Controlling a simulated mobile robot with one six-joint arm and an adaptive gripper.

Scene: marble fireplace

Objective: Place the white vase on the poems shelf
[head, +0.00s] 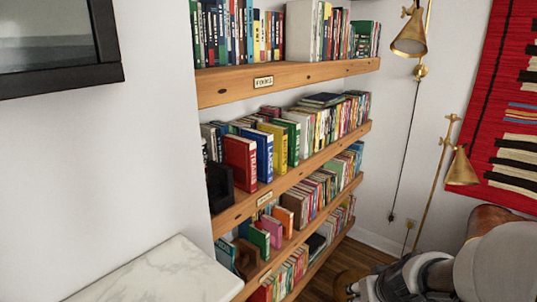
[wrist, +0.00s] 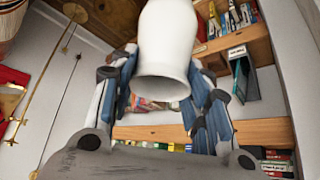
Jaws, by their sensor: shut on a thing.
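The white vase (wrist: 166,38) is in the wrist view, held between the two fingers of my gripper (wrist: 161,72). The gripper is shut on it, and its top is cut off by the picture edge. The vase does not show in the head view, where only part of my arm appears at the lower right. The wooden bookcase shelves stand in the middle of the head view. The top shelf (head: 222,88) has a small label (head: 264,82), and a lower shelf (head: 232,214) has another (head: 265,198). I cannot read either label surely.
Books fill much of each shelf. A dark object (head: 220,186) stands at the near end of the second shelf. A marble ledge (head: 165,275) is at the lower left. Brass lamps (head: 410,38) and a red woven hanging (head: 497,60) are on the right.

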